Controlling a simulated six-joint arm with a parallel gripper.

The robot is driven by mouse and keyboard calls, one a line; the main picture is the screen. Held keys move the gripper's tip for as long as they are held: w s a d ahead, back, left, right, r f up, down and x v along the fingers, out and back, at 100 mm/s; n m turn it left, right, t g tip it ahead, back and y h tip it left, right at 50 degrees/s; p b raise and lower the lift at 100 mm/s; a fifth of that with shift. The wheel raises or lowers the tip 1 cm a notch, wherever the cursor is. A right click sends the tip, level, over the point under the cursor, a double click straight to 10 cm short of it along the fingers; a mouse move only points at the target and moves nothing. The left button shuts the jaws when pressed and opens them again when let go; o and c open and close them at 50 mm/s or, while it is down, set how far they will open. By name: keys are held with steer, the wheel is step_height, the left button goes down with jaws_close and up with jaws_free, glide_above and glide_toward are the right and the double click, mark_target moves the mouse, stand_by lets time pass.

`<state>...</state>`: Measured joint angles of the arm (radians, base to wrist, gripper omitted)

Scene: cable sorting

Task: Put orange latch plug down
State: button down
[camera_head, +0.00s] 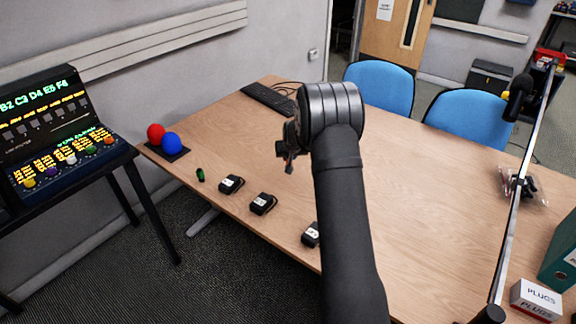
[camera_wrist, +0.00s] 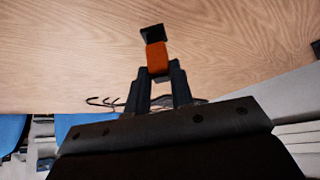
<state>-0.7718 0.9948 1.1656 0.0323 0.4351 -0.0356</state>
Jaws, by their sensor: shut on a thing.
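In the wrist view, my gripper (camera_wrist: 159,80) is shut on the orange latch plug (camera_wrist: 157,57). The plug has an orange body with a dark block at its far end, and the wood table top (camera_wrist: 70,50) shows behind it. I cannot tell from this view how far the plug is from the table. In the head view, my arm and wrist hide most of the gripper and the plug; only a dark part of the gripper (camera_head: 287,153) shows at the left of the wrist.
A green plug (camera_head: 200,175) and several black adapters (camera_head: 231,184) lie along the table's near edge. A keyboard (camera_head: 268,98) lies behind. A PLUGS box (camera_head: 536,299) stands at right. The table's middle is clear.

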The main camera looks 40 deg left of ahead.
steer(key=shift+a+f, duration=0.35)
steer(key=shift+f, duration=1.85)
steer(key=shift+f, duration=0.1)
steer(key=c, duration=1.3)
jaws_free()
steer(key=shift+o, duration=0.2)
steer(key=v, duration=1.2)
steer(key=x, duration=1.2)
